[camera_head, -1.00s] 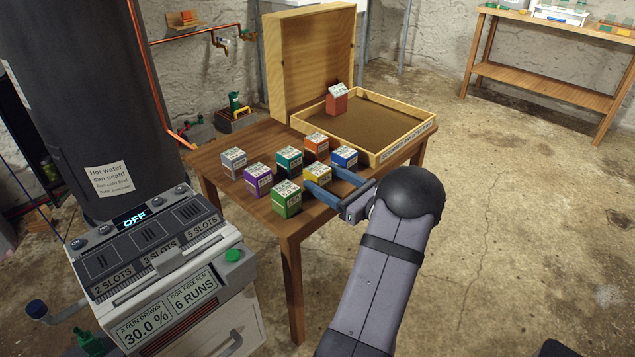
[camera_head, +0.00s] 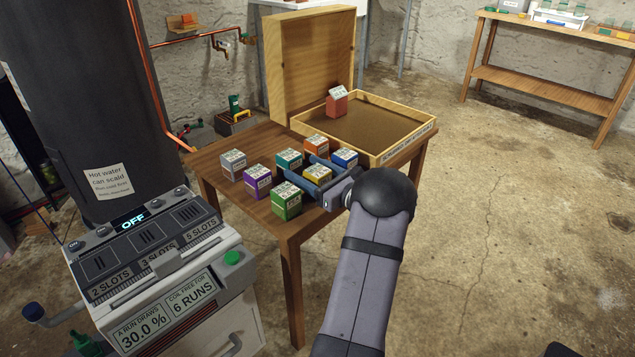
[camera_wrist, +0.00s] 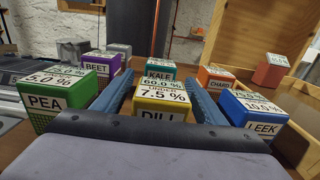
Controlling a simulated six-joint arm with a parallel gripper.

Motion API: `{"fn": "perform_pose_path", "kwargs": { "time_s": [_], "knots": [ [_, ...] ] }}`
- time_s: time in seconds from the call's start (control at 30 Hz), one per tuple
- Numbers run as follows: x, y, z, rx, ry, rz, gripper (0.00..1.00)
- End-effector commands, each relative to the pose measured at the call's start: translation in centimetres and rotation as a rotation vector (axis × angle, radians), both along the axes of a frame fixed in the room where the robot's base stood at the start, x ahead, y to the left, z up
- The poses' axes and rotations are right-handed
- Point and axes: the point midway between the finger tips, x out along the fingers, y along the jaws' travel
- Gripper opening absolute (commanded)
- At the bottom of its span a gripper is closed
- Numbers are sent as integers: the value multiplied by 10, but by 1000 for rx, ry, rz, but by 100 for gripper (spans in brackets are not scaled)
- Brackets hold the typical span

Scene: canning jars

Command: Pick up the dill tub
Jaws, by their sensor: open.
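The dill tub (camera_wrist: 162,104) is a yellow box with a white top label reading 7.5 %, close in front of my wrist camera. In the head view the dill tub (camera_head: 317,176) stands on the wooden table among the other tubs. My gripper (camera_head: 299,165) is open, its two blue fingers lying on either side of the dill tub. In the wrist view the fingers reach past it toward the teal kale tub. The palm hides the lower front of the dill tub. I cannot tell whether either finger touches it.
Close around stand the green pea tub (camera_head: 286,204), purple beet tub (camera_head: 258,183), teal kale tub (camera_head: 289,160), orange chard tub (camera_head: 316,147), blue leek tub (camera_head: 344,160) and a grey tub (camera_head: 232,166). Behind, a shallow wooden tray (camera_head: 402,151) holds a red tub (camera_head: 337,104).

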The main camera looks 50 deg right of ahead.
Motion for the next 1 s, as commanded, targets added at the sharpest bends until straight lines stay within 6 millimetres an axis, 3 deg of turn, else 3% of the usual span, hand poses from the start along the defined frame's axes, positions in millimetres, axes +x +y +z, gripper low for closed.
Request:
{"fn": "perform_pose_path", "kwargs": {
  "time_s": [0.17,0.3,0.37,0.73,1.0],
  "knots": [
    [0,0,0,0,0,-1,66],
    [0,0,0,0,0,-1,32],
    [0,0,0,0,0,-1,20],
    [0,0,6,-2,-1,-1,20],
    [0,0,43,-5,-1,-1,20]
  ]
}}
